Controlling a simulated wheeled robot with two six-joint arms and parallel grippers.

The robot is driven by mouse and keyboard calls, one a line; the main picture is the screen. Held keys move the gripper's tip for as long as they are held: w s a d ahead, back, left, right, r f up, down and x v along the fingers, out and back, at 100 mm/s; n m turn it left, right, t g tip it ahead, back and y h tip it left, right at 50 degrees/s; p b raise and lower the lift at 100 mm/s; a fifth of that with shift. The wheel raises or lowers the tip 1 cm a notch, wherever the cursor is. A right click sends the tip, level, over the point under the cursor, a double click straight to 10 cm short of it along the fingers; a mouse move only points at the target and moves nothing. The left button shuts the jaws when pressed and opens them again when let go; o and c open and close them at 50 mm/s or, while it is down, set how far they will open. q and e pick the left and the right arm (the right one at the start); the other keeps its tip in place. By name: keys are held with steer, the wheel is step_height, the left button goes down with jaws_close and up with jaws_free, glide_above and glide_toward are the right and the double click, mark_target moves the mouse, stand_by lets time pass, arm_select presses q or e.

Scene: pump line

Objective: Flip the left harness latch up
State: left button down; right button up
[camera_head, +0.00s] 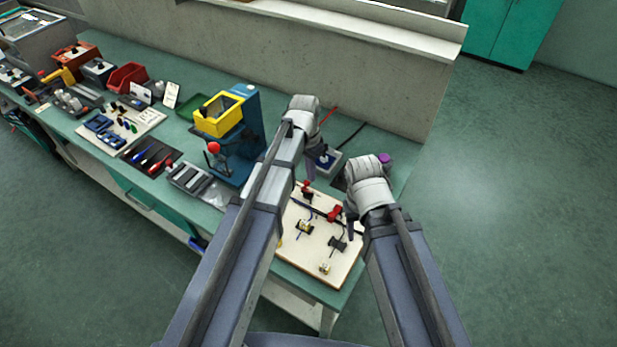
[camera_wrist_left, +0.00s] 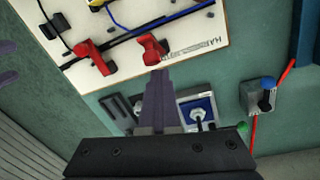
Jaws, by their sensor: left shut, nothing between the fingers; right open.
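The pale harness board (camera_head: 292,250) lies at the bench's near right end and carries two red latches. The left latch (camera_head: 307,188) is by the board's far edge; in the left wrist view it (camera_wrist_left: 152,48) is beside the printed lettering. The other red latch (camera_head: 334,214) is to its right; it also shows in the left wrist view (camera_wrist_left: 90,57). I cannot tell how far either is tilted. My left gripper (camera_head: 310,174) is shut and empty; its fingertips (camera_wrist_left: 160,73) appear close to the left latch, contact unclear. My right gripper (camera_head: 350,225) is open near the board's right edge.
A grey box with a blue plate and toggle (camera_wrist_left: 200,108) stands behind the board. Another small box has a blue knob (camera_wrist_left: 267,84). A blue press (camera_head: 243,150) with a yellow bin (camera_head: 218,117) stands left of my left arm. Cables and clips lie across the board.

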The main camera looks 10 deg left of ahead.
arm_select(q)
steer(key=c, duration=1.3)
jaws_free()
steer(key=shift+a, duration=0.15)
arm_select(e)
steer(key=shift+w+a, duration=0.1)
arm_select(q)
steer(key=o, duration=0.3)
steer(key=shift+s, duration=0.1)
steer(key=shift+o, duration=1.3)
steer(key=shift+r, duration=0.1)
arm_select(e)
steer(key=shift+r, duration=0.1)
arm_select(q)
step_height(320, 180, up, 8)
steer(key=p, duration=0.7)
steer(key=shift+w+a+f+p, duration=0.25)
steer(key=shift+a+p, duration=0.05)
steer(key=shift+p, duration=0.1)
arm_select(e)
step_height(320, 180, up, 8)
steer(key=shift+f, duration=0.25)
